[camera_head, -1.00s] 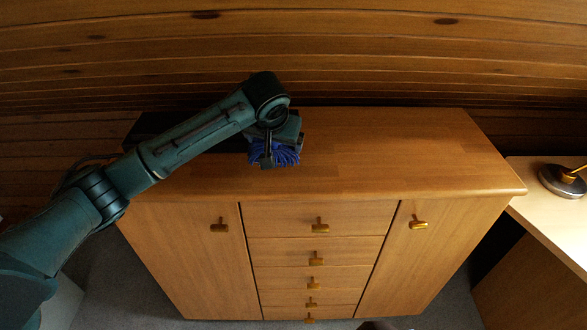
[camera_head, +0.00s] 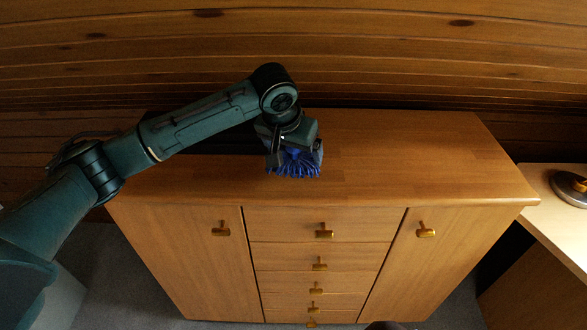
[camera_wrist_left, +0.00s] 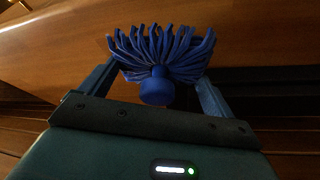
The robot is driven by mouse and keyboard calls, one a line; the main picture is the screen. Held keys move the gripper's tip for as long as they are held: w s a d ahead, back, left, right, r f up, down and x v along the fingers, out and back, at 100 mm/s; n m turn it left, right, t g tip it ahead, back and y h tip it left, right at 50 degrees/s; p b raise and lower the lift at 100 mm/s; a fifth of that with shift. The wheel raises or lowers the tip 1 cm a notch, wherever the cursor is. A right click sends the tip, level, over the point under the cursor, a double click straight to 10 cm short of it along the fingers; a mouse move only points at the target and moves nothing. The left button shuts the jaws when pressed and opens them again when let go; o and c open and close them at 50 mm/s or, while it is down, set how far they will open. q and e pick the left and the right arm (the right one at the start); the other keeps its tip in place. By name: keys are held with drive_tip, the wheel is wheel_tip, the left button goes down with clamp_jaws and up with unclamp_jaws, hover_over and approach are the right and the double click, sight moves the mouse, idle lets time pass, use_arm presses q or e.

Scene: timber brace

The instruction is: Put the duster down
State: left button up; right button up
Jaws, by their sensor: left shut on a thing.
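The duster (camera_head: 293,164) has a head of blue strands. My left gripper (camera_head: 287,147) is shut on it above the left middle of the wooden cabinet's top (camera_head: 400,160). In the left wrist view the duster's strands and round blue knob (camera_wrist_left: 157,88) show between the two fingers of my left gripper (camera_wrist_left: 160,82). The strands spread out past the fingertips. I cannot tell whether the strands touch the cabinet top. My right gripper is not in view.
The cabinet top is clear to the right of the duster. The cabinet front has doors and several drawers (camera_head: 322,227) with brass handles. A desk (camera_head: 545,205) with a lamp base (camera_head: 570,187) stands at the right. A timber wall (camera_head: 350,50) is behind.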

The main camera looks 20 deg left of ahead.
sight(291, 160)
use_arm(q)
drive_tip(key=shift+f, duration=0.45)
wheel_tip(291, 160, down, 3)
drive_tip(key=shift+f+p, duration=0.1)
drive_tip(key=shift+p, duration=0.75)
drive_tip(key=shift+f, duration=0.45)
drive_tip(key=o, duration=0.7)
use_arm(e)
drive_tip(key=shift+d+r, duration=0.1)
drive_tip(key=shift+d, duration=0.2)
use_arm(q)
drive_tip(key=shift+o, duration=0.2)
drive_tip(key=shift+f+b, duration=0.35)
drive_tip(key=shift+b, duration=0.5)
drive_tip(key=v, duration=1.3)
drive_tip(key=shift+s+r, duration=0.2)
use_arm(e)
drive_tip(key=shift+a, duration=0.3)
